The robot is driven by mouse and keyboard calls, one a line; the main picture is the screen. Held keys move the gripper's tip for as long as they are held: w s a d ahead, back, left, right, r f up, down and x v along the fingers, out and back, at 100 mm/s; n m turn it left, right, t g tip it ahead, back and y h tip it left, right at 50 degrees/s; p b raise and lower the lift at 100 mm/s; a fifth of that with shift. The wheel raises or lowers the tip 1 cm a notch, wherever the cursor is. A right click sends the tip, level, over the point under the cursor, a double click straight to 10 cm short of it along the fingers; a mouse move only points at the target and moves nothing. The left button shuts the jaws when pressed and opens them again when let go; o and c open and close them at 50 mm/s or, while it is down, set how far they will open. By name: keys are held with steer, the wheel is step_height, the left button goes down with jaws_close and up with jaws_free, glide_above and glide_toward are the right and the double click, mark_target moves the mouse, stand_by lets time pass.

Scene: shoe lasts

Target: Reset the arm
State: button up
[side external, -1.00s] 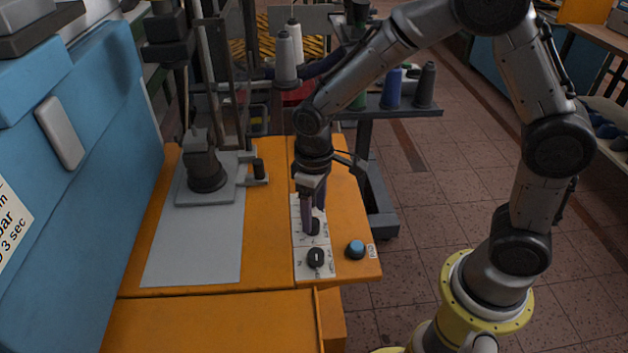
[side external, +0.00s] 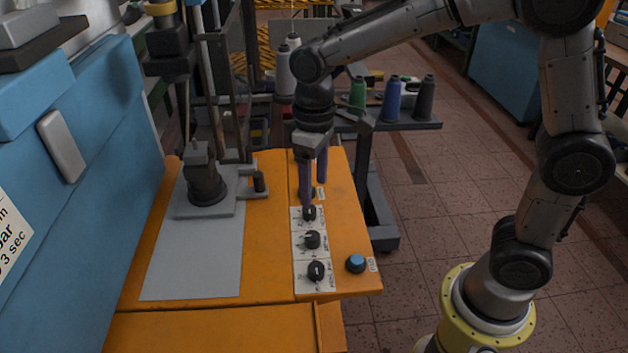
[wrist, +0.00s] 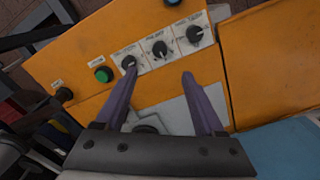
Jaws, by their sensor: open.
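My gripper (side external: 313,187) points down over the far part of the orange control panel (side external: 345,225) in the side view. In the wrist view its two purple fingers (wrist: 158,78) are spread apart with nothing between them. Three black knobs sit in a row on white label plates: a near one (side external: 316,271), a middle one (side external: 312,240) and a far one (side external: 309,213). In the wrist view the left finger's tip overlaps one end knob (wrist: 129,62); I cannot tell whether they touch.
A blue button (side external: 355,263) sits at the panel's right edge. A green button (wrist: 103,74) shows in the wrist view. A grey plate (side external: 190,260) with a press fixture lies to the left, beside a large blue machine (side external: 85,150). Thread spools (side external: 392,98) stand behind.

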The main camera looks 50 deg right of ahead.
steer(key=s+d+r+m+t, duration=0.1)
steer(key=s+d+r+t, duration=0.1)
steer(key=s+d+r, duration=0.15)
steer(key=s+d+r+t, duration=0.1)
steer(key=s+d+r, duration=0.15)
steer(key=r, duration=0.25)
steer(key=s+d+f+m+t, duration=0.2)
steer(key=s, duration=1)
steer(key=shift+f+t, duration=0.15)
steer(key=shift+t, duration=0.15)
steer(key=shift+s, duration=0.1)
